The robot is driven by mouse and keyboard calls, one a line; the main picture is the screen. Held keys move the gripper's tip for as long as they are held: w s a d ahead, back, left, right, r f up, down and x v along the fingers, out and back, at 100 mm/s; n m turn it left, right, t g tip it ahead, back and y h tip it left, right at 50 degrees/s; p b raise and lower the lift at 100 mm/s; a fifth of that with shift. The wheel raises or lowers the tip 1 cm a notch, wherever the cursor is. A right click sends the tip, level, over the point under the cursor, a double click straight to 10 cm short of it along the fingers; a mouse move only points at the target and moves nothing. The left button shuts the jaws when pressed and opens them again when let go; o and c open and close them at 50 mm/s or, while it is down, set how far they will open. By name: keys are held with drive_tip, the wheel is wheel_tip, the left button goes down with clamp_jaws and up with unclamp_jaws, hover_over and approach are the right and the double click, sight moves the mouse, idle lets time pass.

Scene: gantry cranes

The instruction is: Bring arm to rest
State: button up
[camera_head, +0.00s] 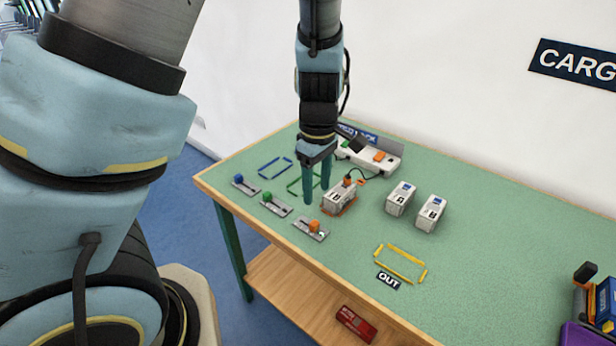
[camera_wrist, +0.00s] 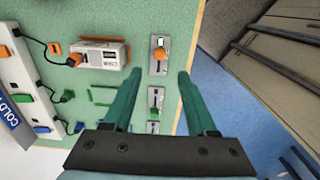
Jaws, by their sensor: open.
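My gripper (camera_head: 318,184) is open and empty above the left part of the green table. Its two teal fingers point down, and they also show in the wrist view (camera_wrist: 158,100). A white container (camera_head: 341,196) stands in the orange outline to the right of the fingers. An orange plug with a black cable is at its top; the container also shows in the wrist view (camera_wrist: 104,55). The slider with the orange knob (camera_head: 312,228) lies near the front edge. The slider with the green knob (camera_head: 274,204) and the slider with the blue knob (camera_head: 244,184) lie farther left.
Two white containers (camera_head: 400,198) (camera_head: 431,213) stand mid-table. A yellow outline (camera_head: 400,262) by the OUT sign (camera_head: 388,281) is empty. A white power strip (camera_head: 372,157) lies at the back. A red box (camera_head: 356,324) is on the lower shelf. Dark and blue objects (camera_head: 605,300) stand at the far right.

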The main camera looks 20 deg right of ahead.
drive_tip(key=w+a+r+m, duration=0.1)
drive_tip(key=a+r+m, duration=0.1)
drive_tip(key=a, duration=0.7)
drive_tip(key=w+a+r+m+t, duration=0.1)
drive_tip(key=a+r, duration=0.3)
drive_tip(key=a, duration=0.5)
drive_tip(key=w+a+r+m, duration=0.3)
drive_tip(key=a+m, duration=0.1)
drive_tip(key=a, duration=0.5)
drive_tip(key=shift+a+t, duration=0.3)
drive_tip(key=shift+a, duration=0.1)
